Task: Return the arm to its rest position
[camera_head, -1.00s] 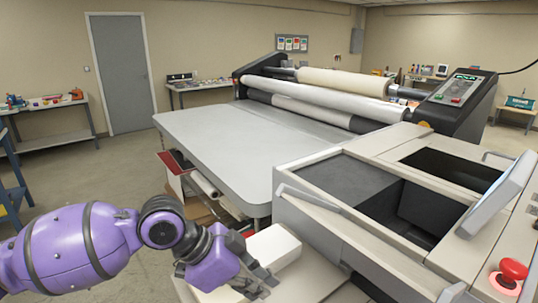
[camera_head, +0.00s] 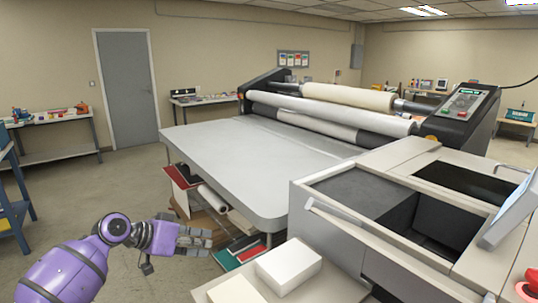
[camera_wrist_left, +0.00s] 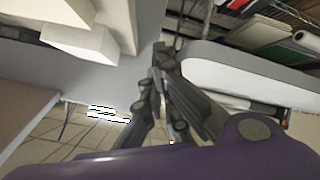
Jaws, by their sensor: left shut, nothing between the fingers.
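My left arm is purple and comes in from the lower left of the head view. Its dark grey left gripper (camera_head: 197,239) points right, in front of the laminator table's lower shelf. The gripper is shut and empty; its fingers also show in the left wrist view (camera_wrist_left: 165,75). A white block (camera_head: 288,265) lies on the pale surface to the right of the gripper, apart from it. My right gripper is in neither view.
The laminator table (camera_head: 250,150) has rolls and boards beneath it, close to my gripper. An open machine bin (camera_head: 400,210) with a red button (camera_head: 530,283) stands at right. Open floor (camera_head: 100,190) lies at left. A blue stool or ladder (camera_head: 14,212) stands at the left edge.

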